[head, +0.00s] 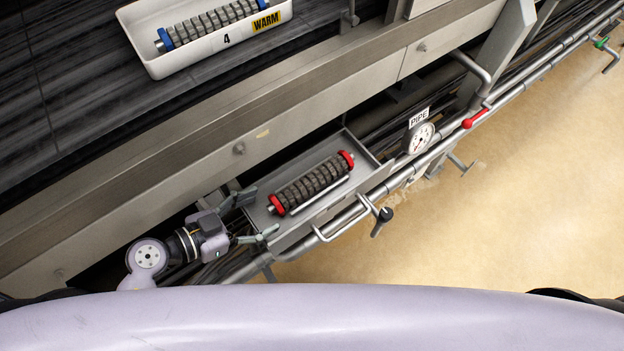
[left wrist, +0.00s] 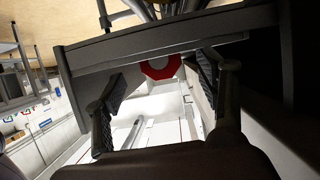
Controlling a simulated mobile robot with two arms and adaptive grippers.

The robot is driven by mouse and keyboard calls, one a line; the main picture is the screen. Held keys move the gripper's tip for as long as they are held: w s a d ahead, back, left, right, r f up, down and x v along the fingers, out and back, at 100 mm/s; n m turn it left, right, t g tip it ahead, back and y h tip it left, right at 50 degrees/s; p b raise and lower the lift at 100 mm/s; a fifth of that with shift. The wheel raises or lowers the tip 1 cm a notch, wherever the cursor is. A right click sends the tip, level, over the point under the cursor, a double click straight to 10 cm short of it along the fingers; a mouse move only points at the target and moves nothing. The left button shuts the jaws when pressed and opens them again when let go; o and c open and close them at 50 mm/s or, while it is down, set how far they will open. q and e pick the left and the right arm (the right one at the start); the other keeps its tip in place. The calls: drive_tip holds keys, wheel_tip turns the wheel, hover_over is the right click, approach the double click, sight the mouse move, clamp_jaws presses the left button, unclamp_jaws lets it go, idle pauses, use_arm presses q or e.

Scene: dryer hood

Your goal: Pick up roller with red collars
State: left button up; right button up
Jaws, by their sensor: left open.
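The roller with red collars (head: 312,184) is dark and ribbed, with a red collar at each end. It lies in a grey metal tray (head: 372,170) in the head view. My left gripper (head: 258,215) is open at the tray's left end, close to the roller's lower left collar but apart from it. In the left wrist view, my left gripper (left wrist: 158,100) has its two dark fingers spread, with a red collar (left wrist: 160,67) visible between and beyond them. Most of the roller is hidden there. My right gripper is not in view.
A white bin (head: 185,58) marked "4" and "WARM" holds a similar roller with blue collars (head: 212,23) at the upper left. Pipes, a red-handled valve (head: 475,118), a gauge (head: 421,138) and a black-knobbed lever (head: 381,220) lie right of the tray. Open tan floor (head: 500,220) is beyond.

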sight(270, 207)
use_arm(q)
drive_tip(key=x, duration=0.3)
drive_tip(key=shift+w+d+f, duration=0.1)
drive_tip(key=shift+w+d, duration=0.05)
drive_tip(key=shift+d, duration=0.05)
drive_tip(key=c, duration=1.5)
